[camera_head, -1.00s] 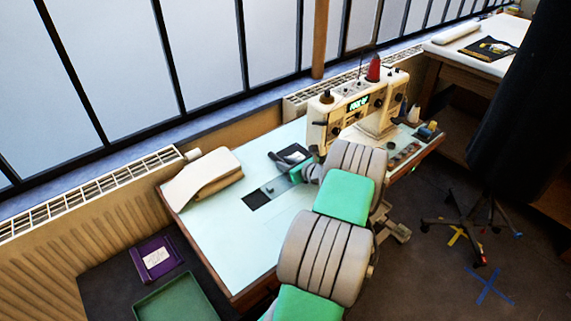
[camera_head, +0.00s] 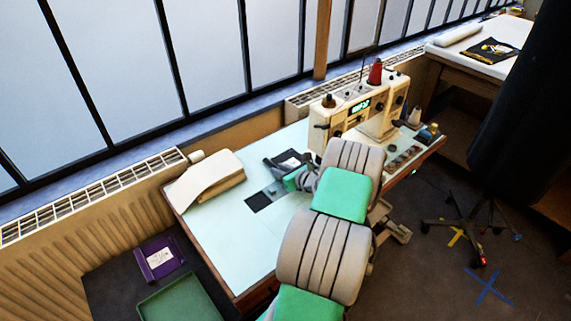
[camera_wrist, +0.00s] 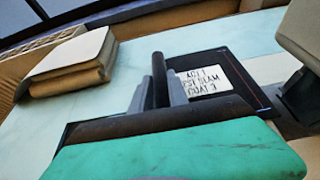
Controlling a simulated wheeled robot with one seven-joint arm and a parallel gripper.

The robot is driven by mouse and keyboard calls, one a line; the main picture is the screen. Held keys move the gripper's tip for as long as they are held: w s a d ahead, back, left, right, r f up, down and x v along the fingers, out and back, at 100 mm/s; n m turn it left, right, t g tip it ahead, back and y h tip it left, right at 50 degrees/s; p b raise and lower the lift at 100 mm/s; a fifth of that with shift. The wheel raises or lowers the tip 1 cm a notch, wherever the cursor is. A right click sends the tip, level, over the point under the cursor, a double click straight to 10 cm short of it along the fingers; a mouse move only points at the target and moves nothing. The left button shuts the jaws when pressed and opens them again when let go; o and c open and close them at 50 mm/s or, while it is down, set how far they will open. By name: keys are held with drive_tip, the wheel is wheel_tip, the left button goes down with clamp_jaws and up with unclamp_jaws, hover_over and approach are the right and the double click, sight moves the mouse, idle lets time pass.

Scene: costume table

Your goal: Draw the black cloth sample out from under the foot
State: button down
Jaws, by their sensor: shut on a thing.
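The black cloth sample (camera_wrist: 245,70) lies on the pale table beside the sewing machine, with a white lettered label on it. It also shows in the head view (camera_head: 291,157), left of the machine. My gripper (camera_wrist: 164,92) is shut on the sample's left part, where a dark fold stands up between the grey fingers. The green wrist housing covers the near part of the cloth. The sewing machine (camera_head: 367,118) stands to the right. My arm hides its foot in the head view. I cannot tell in the wrist view whether the foot still touches the cloth.
A folded beige cloth (camera_head: 205,178) lies at the table's left end. A black square (camera_head: 258,201) is on the tabletop in front of my gripper. A green tray (camera_head: 180,300) and a purple item (camera_head: 159,258) are lower left. The front left tabletop is clear.

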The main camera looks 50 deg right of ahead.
sight(272, 180)
drive_tip(key=shift+w+a+p, duration=0.2)
drive_tip(key=shift+a+p, duration=0.5)
drive_tip(key=shift+a, duration=1.1)
drive_tip(key=c, duration=1.2)
unclamp_jaws()
drive_tip(key=v, duration=0.7)
drive_tip(key=shift+s+r, duration=0.15)
drive_tip(key=shift+s, duration=0.25)
